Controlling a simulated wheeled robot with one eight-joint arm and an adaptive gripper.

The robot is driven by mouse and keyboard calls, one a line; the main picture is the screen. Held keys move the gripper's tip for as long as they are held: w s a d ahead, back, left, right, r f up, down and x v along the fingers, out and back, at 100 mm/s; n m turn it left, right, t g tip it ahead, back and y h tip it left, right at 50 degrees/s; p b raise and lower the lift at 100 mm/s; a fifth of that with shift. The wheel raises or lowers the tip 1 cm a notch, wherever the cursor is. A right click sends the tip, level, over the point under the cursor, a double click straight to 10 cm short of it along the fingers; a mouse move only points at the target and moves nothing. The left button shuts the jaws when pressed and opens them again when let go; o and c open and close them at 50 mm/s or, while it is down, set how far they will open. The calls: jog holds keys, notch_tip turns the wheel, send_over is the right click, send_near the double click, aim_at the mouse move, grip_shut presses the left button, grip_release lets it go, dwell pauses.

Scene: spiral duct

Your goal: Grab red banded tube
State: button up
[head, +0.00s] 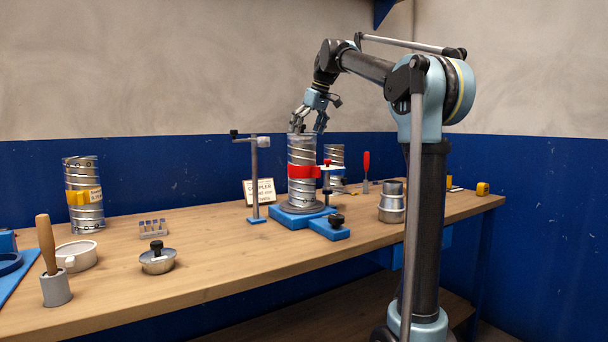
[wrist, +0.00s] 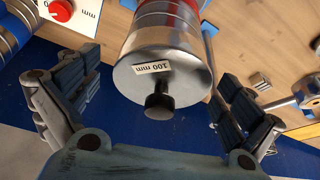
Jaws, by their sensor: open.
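The red banded tube (head: 302,189) is a silver spiral duct with a red band round its middle. It stands upright on a blue base (head: 300,216) on the workbench. My gripper (head: 308,121) is over the top of the tube, pointing down. In the wrist view the tube (wrist: 168,45) shows its capped end with a black knob and a "100 mm" label. The open fingers of my gripper (wrist: 150,100) lie to either side of that end, with a visible gap on each side.
A yellow banded tube (head: 84,196) stands at the left. A post with a side arm (head: 255,180) and a small sign (head: 262,191) stand left of the red banded tube. Another silver tube (head: 336,160) is behind it, and a metal reducer (head: 391,204) is to the right.

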jog(key=shift+x, duration=2.7)
jog(key=shift+s+d, duration=0.1)
jog(key=shift+s, duration=0.1)
jog(key=c, duration=1.6)
